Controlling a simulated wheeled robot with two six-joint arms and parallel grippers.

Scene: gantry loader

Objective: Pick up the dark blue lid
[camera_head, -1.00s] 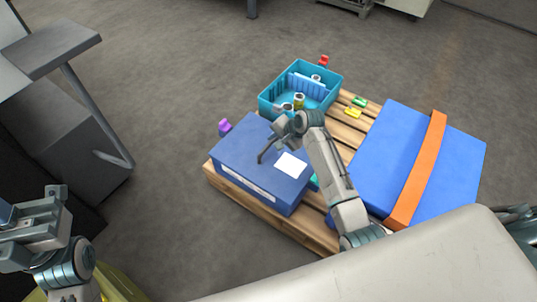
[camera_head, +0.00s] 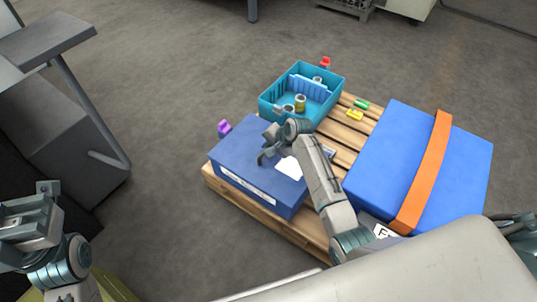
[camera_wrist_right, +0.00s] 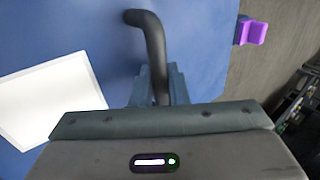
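The dark blue lid (camera_head: 240,150) lies on a box on the pallet, with a white label on top and a dark bar handle. In the right wrist view the lid (camera_wrist_right: 80,25) fills most of the background and the handle (camera_wrist_right: 150,35) runs down between my fingers. My right gripper (camera_head: 268,155) is low over the lid. Its fingers (camera_wrist_right: 160,85) are on both sides of the handle, close to it; whether they press on it I cannot tell. My left gripper (camera_head: 45,190) is at the far left, away from the lid, its opening unclear.
The wooden pallet (camera_head: 357,130) also carries a teal crate (camera_head: 268,97) with cans inside and a large blue case (camera_head: 375,155) with an orange strap (camera_head: 425,175). A purple piece (camera_head: 224,128) is beside the lid; it shows in the wrist view too (camera_wrist_right: 250,31).

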